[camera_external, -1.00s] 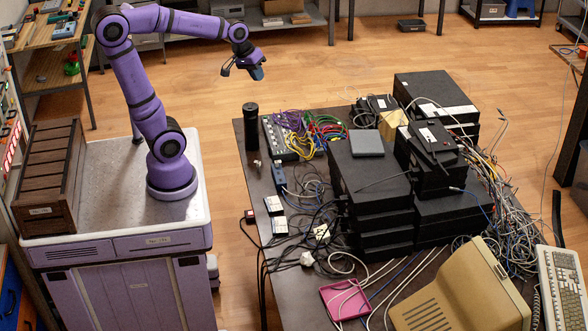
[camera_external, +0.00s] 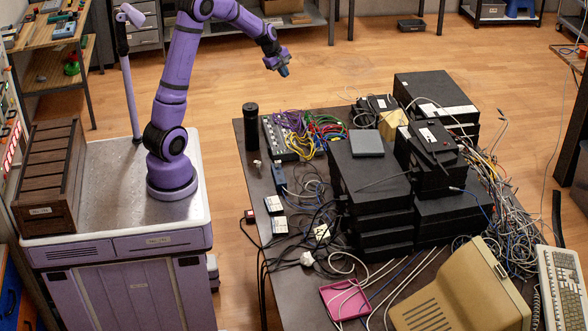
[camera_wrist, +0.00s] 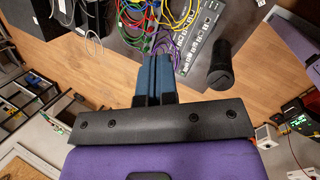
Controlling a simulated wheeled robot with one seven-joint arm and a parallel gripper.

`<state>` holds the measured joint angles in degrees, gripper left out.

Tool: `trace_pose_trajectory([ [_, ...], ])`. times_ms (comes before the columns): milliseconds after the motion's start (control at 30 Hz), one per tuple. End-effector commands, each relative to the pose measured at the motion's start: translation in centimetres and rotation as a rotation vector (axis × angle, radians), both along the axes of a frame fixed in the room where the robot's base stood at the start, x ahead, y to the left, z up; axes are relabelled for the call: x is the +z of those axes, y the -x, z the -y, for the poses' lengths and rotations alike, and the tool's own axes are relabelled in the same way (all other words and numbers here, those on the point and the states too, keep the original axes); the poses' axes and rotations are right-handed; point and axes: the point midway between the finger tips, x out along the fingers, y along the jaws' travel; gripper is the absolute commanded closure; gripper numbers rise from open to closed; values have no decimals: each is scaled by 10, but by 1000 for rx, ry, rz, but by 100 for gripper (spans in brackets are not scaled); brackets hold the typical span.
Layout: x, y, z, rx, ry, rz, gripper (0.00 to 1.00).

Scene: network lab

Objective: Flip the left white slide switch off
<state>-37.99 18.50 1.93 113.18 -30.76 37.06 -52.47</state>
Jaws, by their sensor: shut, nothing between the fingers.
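Two small white-topped boxes, the upper one (camera_external: 273,204) and the lower one (camera_external: 279,226), lie near the left edge of the dark table (camera_external: 290,285) in the external view. I cannot make out whether either is a slide switch, and no switch lever or its position is readable. My gripper (camera_external: 284,71) is in the air beyond the table's far edge, well away from these boxes and pointing down. In the wrist view its two blue fingers (camera_wrist: 154,72) are together with nothing between them.
A grey network unit (camera_external: 277,138) with coloured cables and a black cylinder (camera_external: 251,126) stand at the table's far left. The cylinder (camera_wrist: 221,64) also shows in the wrist view. Stacked black boxes (camera_external: 371,195) rise mid-table. Loose cables cover much of it. A pink tray (camera_external: 344,301) lies near the front.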

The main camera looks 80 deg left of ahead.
Motion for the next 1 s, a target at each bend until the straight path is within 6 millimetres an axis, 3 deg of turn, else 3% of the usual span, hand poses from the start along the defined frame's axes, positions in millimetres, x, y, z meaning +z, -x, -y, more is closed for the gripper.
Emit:
trace_pose_trajectory([
  [33, -15, 0, -17, 61, 25, -8, 100],
  [267, -76, 6, -89, 349, 129, -24, 100],
  [600, -179, 42, -184, 775, 275, -44, 100],
  [800, -227, 67, -220, 964, 337, -50, 100],
  [1000, -249, 79, -234, 1051, 365, -52, 100],
])
